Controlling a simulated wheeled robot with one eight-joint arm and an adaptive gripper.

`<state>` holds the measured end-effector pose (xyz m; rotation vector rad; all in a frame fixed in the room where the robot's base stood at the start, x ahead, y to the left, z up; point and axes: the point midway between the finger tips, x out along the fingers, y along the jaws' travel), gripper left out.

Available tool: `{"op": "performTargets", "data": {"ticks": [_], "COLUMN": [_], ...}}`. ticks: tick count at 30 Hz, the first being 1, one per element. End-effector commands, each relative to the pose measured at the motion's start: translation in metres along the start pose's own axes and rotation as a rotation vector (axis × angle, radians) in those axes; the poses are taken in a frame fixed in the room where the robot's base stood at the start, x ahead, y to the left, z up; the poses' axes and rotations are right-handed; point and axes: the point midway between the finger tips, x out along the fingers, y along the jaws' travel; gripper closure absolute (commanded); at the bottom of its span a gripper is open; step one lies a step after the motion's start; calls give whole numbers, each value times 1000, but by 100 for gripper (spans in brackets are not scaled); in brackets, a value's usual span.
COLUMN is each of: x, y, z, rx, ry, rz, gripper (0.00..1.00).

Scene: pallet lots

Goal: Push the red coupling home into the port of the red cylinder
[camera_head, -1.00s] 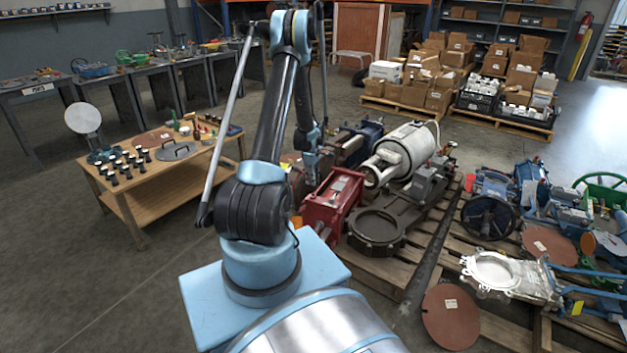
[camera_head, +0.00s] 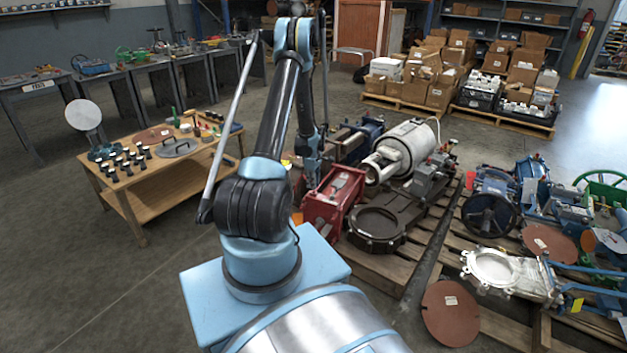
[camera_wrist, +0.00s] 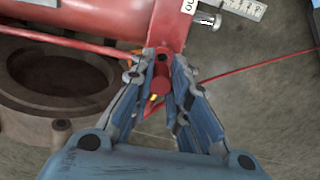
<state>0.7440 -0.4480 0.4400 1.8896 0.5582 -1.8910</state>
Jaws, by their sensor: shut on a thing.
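The red cylinder (camera_head: 335,197) lies on the pallet right of my arm in the head view. In the wrist view the red cylinder (camera_wrist: 110,14) crosses the top, with part of a white label at its right. My gripper (camera_wrist: 162,62) is shut on the red coupling (camera_wrist: 162,77), which sits between the blue-grey fingers. The coupling's far end is at the cylinder's near side. The port is hidden there, so I cannot tell how deep the coupling sits. In the head view my gripper (camera_head: 312,175) is just left of the cylinder; the coupling is not discernible there.
A thin red hose (camera_wrist: 262,64) runs right across the wrist view. A dark round casting (camera_head: 377,228) lies in front of a white cylinder (camera_head: 408,150) on the same pallet. A wooden table (camera_head: 130,200) with small parts stands left. Open floor lies between table and pallet.

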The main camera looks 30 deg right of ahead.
Motion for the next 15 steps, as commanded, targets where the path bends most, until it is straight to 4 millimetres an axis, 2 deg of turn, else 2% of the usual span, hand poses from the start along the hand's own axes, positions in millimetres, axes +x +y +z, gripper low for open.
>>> {"op": "performTargets", "data": {"ticks": [6,15], "x": [13,18], "y": [0,0], "z": [0,0], "rx": [0,0], "ry": [0,0], "rz": [0,0], "gripper": [100,100]}}
